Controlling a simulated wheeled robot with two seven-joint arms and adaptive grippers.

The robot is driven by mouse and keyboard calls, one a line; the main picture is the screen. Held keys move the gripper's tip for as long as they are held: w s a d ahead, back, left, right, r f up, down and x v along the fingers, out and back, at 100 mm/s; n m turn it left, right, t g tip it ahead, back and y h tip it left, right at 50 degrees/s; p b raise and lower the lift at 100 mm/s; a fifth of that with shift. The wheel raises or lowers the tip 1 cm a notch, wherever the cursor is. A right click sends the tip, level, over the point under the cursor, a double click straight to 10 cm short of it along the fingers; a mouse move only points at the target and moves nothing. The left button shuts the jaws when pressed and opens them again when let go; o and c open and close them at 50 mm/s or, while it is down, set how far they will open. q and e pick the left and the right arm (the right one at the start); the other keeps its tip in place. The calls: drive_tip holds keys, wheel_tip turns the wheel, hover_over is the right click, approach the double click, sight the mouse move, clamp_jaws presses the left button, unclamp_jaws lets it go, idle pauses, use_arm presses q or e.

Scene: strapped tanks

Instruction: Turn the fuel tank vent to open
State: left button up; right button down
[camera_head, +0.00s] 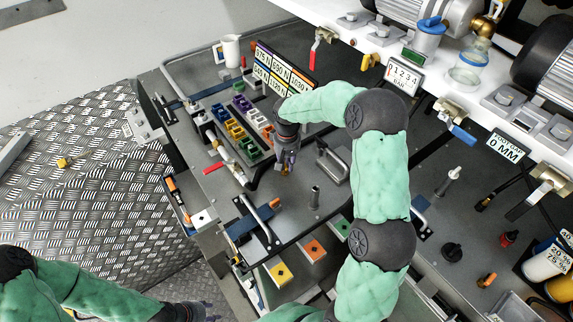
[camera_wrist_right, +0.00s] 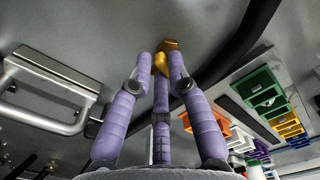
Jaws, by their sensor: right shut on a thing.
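My right gripper (camera_head: 287,170) is low over the dark worktop, its arm reaching across from the right. In the right wrist view, its purple fingers (camera_wrist_right: 161,75) are closed around a small yellow-orange piece (camera_wrist_right: 160,62) on the grey surface. This piece may be the fuel tank vent, but its shape is mostly hidden by the fingers and I cannot tell its setting. My left gripper (camera_head: 203,312) is at the bottom edge of the head view, partly cut off and far from that piece. Its finger state is unclear.
A metal handle (camera_wrist_right: 48,88) stands left of the right fingers, and a black hose (camera_wrist_right: 236,45) curves close by. Coloured blocks (camera_head: 235,128) sit left of the gripper. A red-handled valve (camera_head: 318,42) and a blue-handled valve (camera_head: 460,133) line the white bench edge.

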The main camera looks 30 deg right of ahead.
drive_tip(key=shift+w+a+n, duration=0.1)
drive_tip(key=shift+a+n, duration=0.1)
drive_tip(key=shift+n, duration=0.6)
drive_tip(key=c, duration=1.4)
unclamp_jaws()
drive_tip(key=shift+o, duration=0.9)
drive_tip(key=shift+w+a, duration=0.1)
drive_tip(key=shift+a, duration=0.05)
drive_tip(key=shift+r, duration=0.1)
